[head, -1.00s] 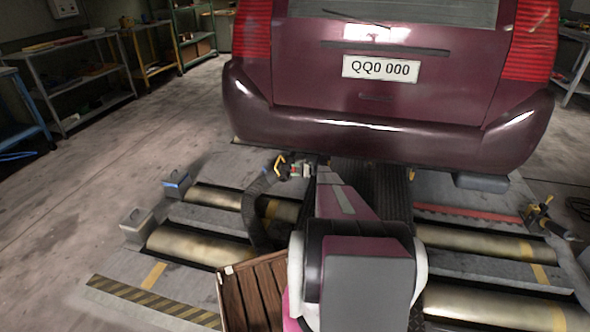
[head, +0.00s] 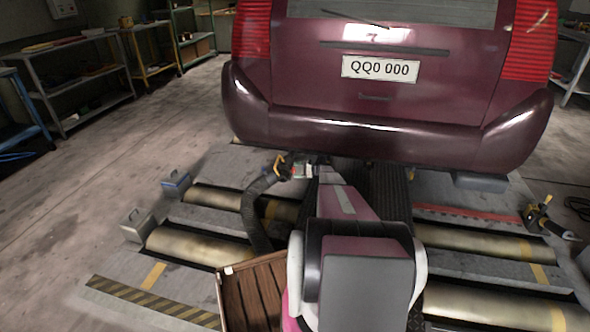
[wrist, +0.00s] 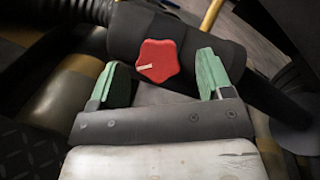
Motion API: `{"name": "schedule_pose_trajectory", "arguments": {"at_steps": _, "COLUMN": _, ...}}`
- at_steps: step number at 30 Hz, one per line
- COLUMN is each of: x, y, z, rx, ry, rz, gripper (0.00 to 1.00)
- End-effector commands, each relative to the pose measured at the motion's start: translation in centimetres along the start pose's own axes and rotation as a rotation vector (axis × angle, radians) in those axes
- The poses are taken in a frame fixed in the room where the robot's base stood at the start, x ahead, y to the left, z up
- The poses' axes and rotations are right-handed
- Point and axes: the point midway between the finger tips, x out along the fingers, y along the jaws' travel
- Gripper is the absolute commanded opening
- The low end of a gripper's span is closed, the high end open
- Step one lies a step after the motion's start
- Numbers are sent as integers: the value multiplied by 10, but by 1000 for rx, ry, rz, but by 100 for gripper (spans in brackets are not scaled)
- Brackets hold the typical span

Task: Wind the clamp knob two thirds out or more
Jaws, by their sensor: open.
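The clamp knob (wrist: 159,60) is red and star-shaped with a pale mark on its face. It sits on a dark clamp body (wrist: 190,38) joined to a ribbed hose (wrist: 75,10) in the wrist view. My gripper (wrist: 161,76) is open, with one green-padded finger to the left of the knob and one to the right. A gap shows between the knob and each pad, and nothing is held. In the head view my gripper (head: 307,170) is low under the car's rear bumper, beside the hose (head: 252,208); the knob is too small there to make out clearly.
The maroon car (head: 385,125) stands over the work spot, its bumper close above my gripper. Metal rollers (head: 200,246) lie in the floor on both sides. A wooden crate (head: 262,262) stands below the hose. A second hose with a yellow-handled clamp (head: 540,215) is at right.

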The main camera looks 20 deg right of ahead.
Motion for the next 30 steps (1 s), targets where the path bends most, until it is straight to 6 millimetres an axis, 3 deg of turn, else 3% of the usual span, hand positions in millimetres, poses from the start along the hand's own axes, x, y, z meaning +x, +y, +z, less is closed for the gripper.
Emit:
{"name": "schedule_pose_trajectory", "arguments": {"at_steps": 9, "x": -58, "y": -1, "z": 1, "rx": -1, "ry": 1, "rz": -1, "gripper": 73}}
{"name": "schedule_pose_trajectory", "arguments": {"at_steps": 15, "x": -86, "y": -1, "z": 1, "rx": -1, "ry": 1, "rz": -1, "gripper": 73}}
{"name": "schedule_pose_trajectory", "arguments": {"at_steps": 30, "x": -91, "y": -1, "z": 2, "rx": -1, "ry": 0, "rz": 0, "gripper": 73}}
